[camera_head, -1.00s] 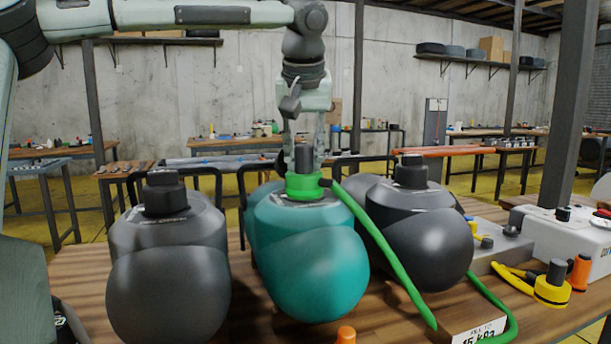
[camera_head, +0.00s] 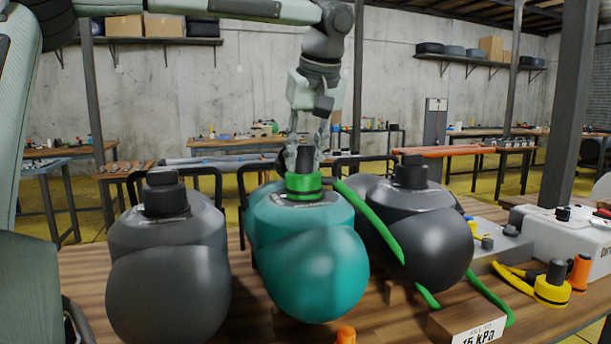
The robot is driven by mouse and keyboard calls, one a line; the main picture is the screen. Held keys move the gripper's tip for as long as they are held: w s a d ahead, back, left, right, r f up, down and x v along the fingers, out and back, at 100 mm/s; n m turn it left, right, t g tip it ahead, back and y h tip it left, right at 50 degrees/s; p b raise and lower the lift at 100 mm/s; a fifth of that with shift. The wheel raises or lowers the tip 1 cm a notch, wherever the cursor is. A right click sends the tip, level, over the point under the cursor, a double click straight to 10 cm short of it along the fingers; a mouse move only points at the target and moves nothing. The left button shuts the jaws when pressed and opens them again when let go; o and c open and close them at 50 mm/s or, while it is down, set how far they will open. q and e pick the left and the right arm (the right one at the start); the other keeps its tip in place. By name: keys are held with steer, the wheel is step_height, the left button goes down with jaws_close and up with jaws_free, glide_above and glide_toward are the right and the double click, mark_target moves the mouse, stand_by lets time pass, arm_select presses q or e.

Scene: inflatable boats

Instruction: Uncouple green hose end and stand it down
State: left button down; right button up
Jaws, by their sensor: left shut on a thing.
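The green hose end (camera_head: 303,188) is a green collar with a dark knob on top, at the top of the teal inflatable (camera_head: 310,255) in the middle. It looks upright over the valve; I cannot tell whether it is still coupled. My left gripper (camera_head: 304,163) comes down from above and is shut on the hose end's dark knob. The green hose (camera_head: 370,222) passes in front of the right dark inflatable (camera_head: 432,235) and down to the table, partly hidden. My right gripper is not in view.
A dark grey inflatable (camera_head: 168,270) stands at the left. A yellow hose end (camera_head: 553,288) and an orange piece (camera_head: 580,272) stand by the white box (camera_head: 570,238) at the right. A wooden block with a kPa label (camera_head: 470,326) and an orange cap (camera_head: 346,335) are at the front.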

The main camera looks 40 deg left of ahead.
arm_select(q)
steer(key=shift+r, duration=0.5)
steer(key=shift+w+r, duration=0.1)
steer(key=shift+r, duration=0.1)
stand_by(0.4)
steer(key=shift+r, duration=2.2)
